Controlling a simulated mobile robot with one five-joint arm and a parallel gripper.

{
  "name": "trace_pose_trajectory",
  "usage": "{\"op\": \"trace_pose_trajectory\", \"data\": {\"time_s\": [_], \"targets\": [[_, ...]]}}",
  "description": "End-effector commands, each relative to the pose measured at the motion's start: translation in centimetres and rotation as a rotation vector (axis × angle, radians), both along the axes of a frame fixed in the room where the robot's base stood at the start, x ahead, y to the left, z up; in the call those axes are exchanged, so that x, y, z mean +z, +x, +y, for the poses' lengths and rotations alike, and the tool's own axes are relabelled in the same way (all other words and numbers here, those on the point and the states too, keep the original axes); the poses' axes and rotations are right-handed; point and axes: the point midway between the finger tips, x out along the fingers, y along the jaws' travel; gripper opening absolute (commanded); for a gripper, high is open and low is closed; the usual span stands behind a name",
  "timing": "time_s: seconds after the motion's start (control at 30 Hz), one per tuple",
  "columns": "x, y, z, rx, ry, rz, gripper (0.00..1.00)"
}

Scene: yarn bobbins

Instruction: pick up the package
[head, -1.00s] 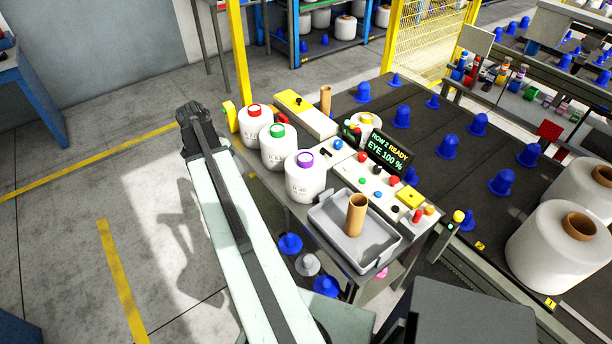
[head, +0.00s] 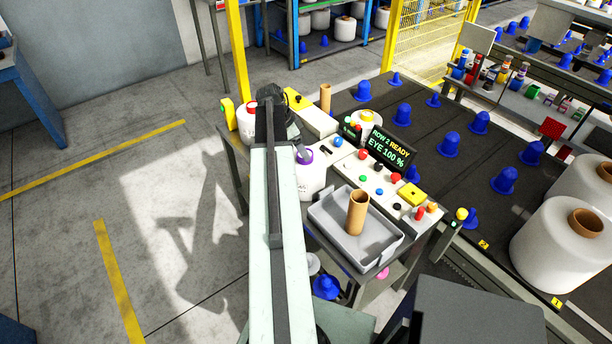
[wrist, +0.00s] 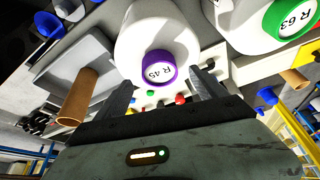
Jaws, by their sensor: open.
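White yarn packages stand along the left edge of the bench. The purple-capped package (head: 312,180) shows partly in the head view, beside my arm. In the wrist view the purple-capped package (wrist: 158,35) is marked R 45 and lies ahead of and between my open fingers. The green-capped package (wrist: 258,22), marked R 63, is at the upper right there; in the head view my arm hides it. The red-capped package (head: 244,124) is partly covered by my wrist. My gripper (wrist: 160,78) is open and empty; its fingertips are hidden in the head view.
A grey tray (head: 335,241) with a brown tube (head: 357,212) sits at the bench's near end. A control panel with buttons and a screen (head: 388,148) is right of the packages. A dark table with blue cones lies beyond. Open floor is at left.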

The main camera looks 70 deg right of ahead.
Motion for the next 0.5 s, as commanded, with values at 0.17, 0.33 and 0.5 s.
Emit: {"op": "trace_pose_trajectory", "data": {"time_s": [0.17, 0.33, 0.5], "targets": [[-3.7, -0.9, -0.6, 0.0, 0.0, 0.0, 0.81], [-3.7, -1.2, -0.8, 0.002, 0.001, 0.001, 0.81], [-3.6, -1.1, -0.8, 0.002, 0.001, 0.001, 0.61]]}}
